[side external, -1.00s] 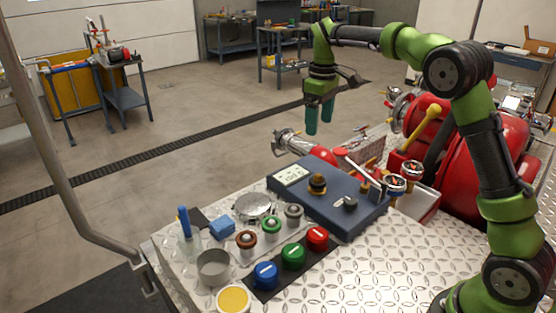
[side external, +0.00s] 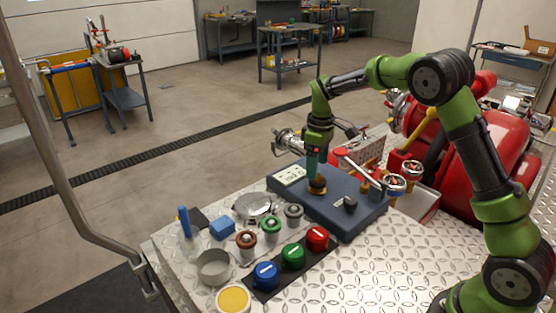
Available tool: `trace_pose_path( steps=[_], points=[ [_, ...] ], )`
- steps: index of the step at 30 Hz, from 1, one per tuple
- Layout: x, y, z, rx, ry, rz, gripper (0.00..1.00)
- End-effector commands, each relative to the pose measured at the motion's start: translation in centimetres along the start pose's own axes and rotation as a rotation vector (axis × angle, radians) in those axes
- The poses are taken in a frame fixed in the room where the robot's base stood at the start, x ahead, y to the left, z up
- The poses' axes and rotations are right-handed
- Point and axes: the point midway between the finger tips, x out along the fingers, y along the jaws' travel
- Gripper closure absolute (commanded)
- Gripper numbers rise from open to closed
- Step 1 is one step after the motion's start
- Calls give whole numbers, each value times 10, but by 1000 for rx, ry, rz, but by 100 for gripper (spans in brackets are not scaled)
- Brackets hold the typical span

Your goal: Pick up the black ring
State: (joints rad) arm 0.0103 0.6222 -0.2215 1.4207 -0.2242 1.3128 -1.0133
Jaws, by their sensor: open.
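The black ring (side external: 317,182) appears as a dark band on a small brass-coloured fitting (side external: 317,191) on the blue console (side external: 372,216).
A red-ended lever (side external: 358,166) and a dark knob (side external: 346,203) stand on the console near my gripper. Small jars with brown (side external: 246,239), green (side external: 271,224) and grey (side external: 293,212) tops stand to the left.

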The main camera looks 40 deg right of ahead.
Motion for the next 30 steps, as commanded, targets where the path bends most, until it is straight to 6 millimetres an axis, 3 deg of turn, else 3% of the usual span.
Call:
trace_pose_path(
  steps=[7, 17, 26, 30],
  points=[
    [37, 0, 6, 1, -4, -1, 21],
    [42, 0, 6, 1, -1, 0, 23],
    [42, 0, 5, 1, -1, 0, 68],
    [42, 0, 5, 1, -1, 0, 69]
  ],
)
